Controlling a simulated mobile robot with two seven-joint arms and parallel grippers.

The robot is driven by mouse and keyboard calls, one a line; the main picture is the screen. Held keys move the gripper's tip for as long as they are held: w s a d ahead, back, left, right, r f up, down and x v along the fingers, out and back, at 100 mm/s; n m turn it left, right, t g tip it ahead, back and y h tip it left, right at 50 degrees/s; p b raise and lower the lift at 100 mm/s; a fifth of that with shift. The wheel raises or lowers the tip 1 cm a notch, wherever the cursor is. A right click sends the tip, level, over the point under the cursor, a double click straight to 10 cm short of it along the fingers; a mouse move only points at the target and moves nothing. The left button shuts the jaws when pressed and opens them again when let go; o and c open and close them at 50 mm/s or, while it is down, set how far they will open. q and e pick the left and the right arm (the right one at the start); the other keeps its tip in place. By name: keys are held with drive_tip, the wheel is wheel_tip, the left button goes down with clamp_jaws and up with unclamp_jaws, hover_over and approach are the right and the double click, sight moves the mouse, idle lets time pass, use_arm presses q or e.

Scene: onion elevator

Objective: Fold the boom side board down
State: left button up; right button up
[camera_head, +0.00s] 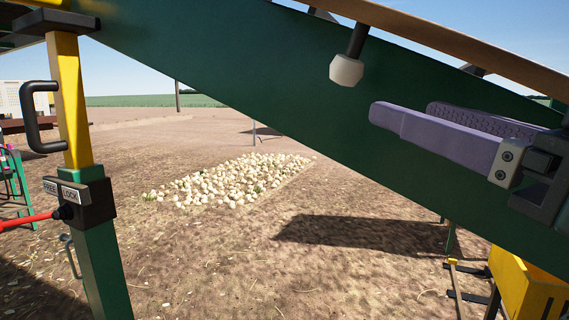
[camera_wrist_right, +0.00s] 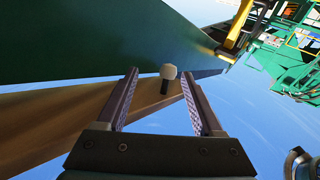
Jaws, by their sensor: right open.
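The boom's long green side panel (camera_head: 255,75) slopes from upper left to lower right across the head view; it also fills the upper left of the right wrist view (camera_wrist_right: 90,45). A pale faceted knob (camera_head: 346,70) on a dark stem stands out in front of it. My right gripper (camera_head: 402,108) has purple fingers, open and empty, pointing left, below and right of the knob. In the right wrist view, the knob (camera_wrist_right: 169,72) appears between the two fingertips (camera_wrist_right: 159,73); the fingers do not close on it. My left gripper is out of view.
A yellow and green post (camera_head: 70,100) with a black handle (camera_head: 32,115) stands at left. Its FREE/LOCK plate (camera_head: 75,195) has a red lever (camera_head: 30,220) beside it. A brown rail (camera_head: 460,42) runs along the top. An onion pile (camera_head: 235,182) lies on the ground; a yellow box (camera_head: 525,290) is lower right.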

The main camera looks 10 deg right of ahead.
sight(358, 73)
drive_tip(key=w+a+r, duration=0.1)
drive_tip(key=w, duration=0.1)
drive_tip(key=w+a+r+t+y, duration=0.1)
drive_tip(key=w, duration=0.1)
drive_tip(key=w+a+r+n+t+y, duration=0.1)
drive_tip(key=w, duration=0.1)
drive_tip(key=shift+w+a+r+p, duration=0.35)
drive_tip(key=shift+w+r, duration=0.05)
drive_tip(key=shift+w+a+r, duration=0.15)
drive_tip(key=shift+w+a, duration=0.1)
drive_tip(key=shift+w, duration=0.4)
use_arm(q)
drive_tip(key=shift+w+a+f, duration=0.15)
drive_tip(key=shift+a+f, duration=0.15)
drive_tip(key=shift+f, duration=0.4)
use_arm(e)
drive_tip(key=c, duration=0.4)
clamp_jaws()
